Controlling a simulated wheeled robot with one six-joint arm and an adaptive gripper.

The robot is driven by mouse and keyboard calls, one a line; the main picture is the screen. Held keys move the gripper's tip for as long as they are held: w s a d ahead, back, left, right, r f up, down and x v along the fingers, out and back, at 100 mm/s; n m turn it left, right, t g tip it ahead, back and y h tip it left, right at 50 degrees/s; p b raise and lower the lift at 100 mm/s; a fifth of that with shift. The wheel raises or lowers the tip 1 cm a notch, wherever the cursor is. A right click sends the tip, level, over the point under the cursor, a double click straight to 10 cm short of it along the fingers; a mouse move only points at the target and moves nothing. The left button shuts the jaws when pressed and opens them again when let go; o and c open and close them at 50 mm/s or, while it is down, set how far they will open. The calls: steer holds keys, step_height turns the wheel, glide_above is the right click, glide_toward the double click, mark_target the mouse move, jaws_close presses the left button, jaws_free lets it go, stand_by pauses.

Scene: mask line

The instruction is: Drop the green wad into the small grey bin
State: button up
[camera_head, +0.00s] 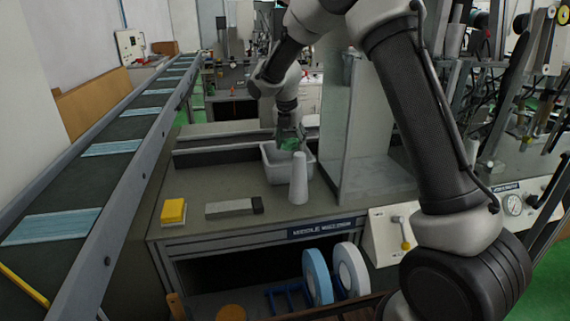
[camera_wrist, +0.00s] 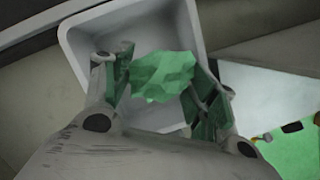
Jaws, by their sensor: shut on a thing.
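The green wad (camera_wrist: 163,76) is crumpled and sits between the fingers of my gripper (camera_wrist: 160,85), which is shut on it. In the head view the wad (camera_head: 290,144) shows as a small green patch at the tip of my gripper (camera_head: 289,136). The small grey bin (camera_head: 271,167) stands on the bench, and the wad is over its opening. In the wrist view the bin's pale rim and walls (camera_wrist: 187,20) surround the wad from behind. How high the wad is above the bin floor is hard to tell.
A pale grey cone-shaped post (camera_head: 299,180) stands right in front of the bin. A yellow block (camera_head: 173,212) and a grey block with a dark end (camera_head: 232,208) lie at the bench front. A clear panel (camera_head: 345,130) rises to the right. A conveyor with blue masks (camera_head: 110,148) runs at left.

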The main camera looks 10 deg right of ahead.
steer(key=shift+f, duration=0.8)
steer(key=o, duration=0.8)
steer(key=shift+r, duration=0.1)
steer(key=v, duration=1.2)
